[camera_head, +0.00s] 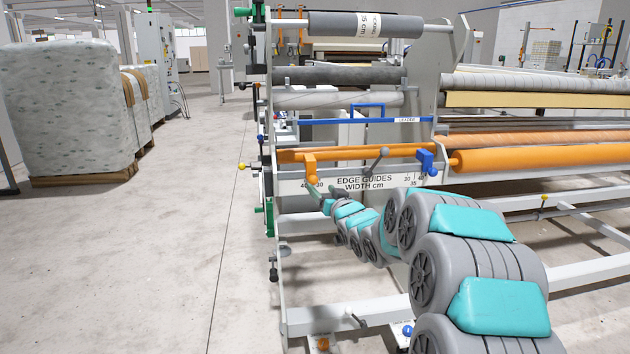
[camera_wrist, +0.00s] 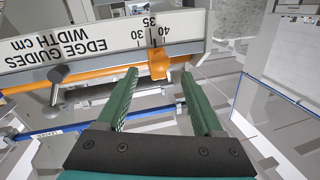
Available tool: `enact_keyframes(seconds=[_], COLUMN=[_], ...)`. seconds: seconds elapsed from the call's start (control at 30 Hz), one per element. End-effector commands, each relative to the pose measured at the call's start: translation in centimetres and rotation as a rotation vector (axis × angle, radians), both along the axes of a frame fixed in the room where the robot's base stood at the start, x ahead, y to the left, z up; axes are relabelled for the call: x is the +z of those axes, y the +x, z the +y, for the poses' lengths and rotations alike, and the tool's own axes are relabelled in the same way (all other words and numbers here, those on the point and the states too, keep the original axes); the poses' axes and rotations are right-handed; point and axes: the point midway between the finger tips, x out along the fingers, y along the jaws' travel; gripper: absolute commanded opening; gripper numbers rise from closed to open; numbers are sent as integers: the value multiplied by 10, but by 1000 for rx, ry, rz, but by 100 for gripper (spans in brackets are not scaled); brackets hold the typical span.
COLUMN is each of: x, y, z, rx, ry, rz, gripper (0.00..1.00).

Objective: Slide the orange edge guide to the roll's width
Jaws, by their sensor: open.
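The orange edge guide (camera_head: 311,168) sits on an orange rail (camera_head: 350,153), near the left end of the white width scale (camera_head: 360,182). In the wrist view the guide (camera_wrist: 158,66) is beside the scale's 30, 35 and 40 marks, close to the 40; its exact reading is unclear. My gripper (camera_wrist: 160,74) is open, its green fingertips on either side of the guide's lower end, with no clear contact. In the head view my gripper (camera_head: 331,194) is just below the guide. The roll (camera_head: 340,24) on top carries a label (camera_head: 369,24) reading 35 cm.
A grey-knobbed lever (camera_head: 384,152) stands between the guides. A blue leader bar (camera_head: 366,120) runs behind the rail. The gantry's left side frame (camera_head: 268,130) is close to the guide.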

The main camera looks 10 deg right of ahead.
Motion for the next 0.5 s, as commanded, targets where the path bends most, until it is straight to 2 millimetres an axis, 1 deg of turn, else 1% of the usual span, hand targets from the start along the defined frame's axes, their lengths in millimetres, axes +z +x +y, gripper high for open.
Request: enact_keyframes(seconds=[0.17, 0.3, 0.4, 0.5], x=[0, 2, -1, 1], y=[11, 27, 40, 53], z=[3, 6, 9, 12], rx=[2, 2, 1, 2], ry=[0, -2, -1, -3], rz=[0, -4, 2, -2], gripper=[68, 68, 68, 68])
